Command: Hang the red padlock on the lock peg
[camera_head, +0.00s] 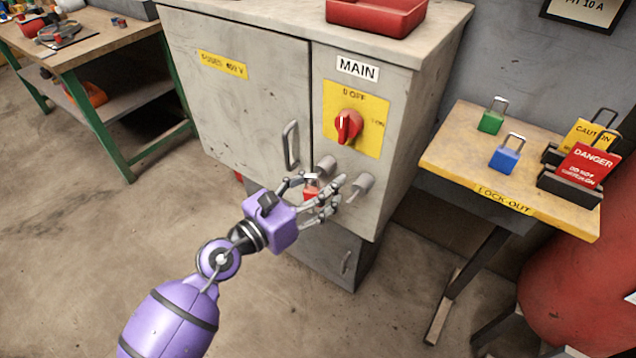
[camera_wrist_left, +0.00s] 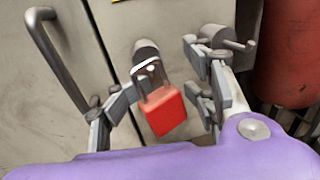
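The red padlock (camera_head: 310,194) is at the front of the grey cabinet, mostly behind my left gripper's fingers in the head view. In the left wrist view, the padlock (camera_wrist_left: 166,112) is slightly tilted, its shackle up at the end of a short round grey peg (camera_wrist_left: 146,52). The shackle seems to loop at that peg, but I cannot tell how far over it sits. My left gripper (camera_head: 318,193) has its fingers spread on both sides of the padlock, with gaps visible in the wrist view (camera_wrist_left: 165,98). My right gripper is not in view.
A second peg (camera_head: 361,185) with a thin cross pin stands right of the first, close to my fingers. The red switch (camera_head: 348,127) and door handle (camera_head: 291,146) are above. Green (camera_head: 491,121) and blue (camera_head: 504,158) padlocks stand on the right bench.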

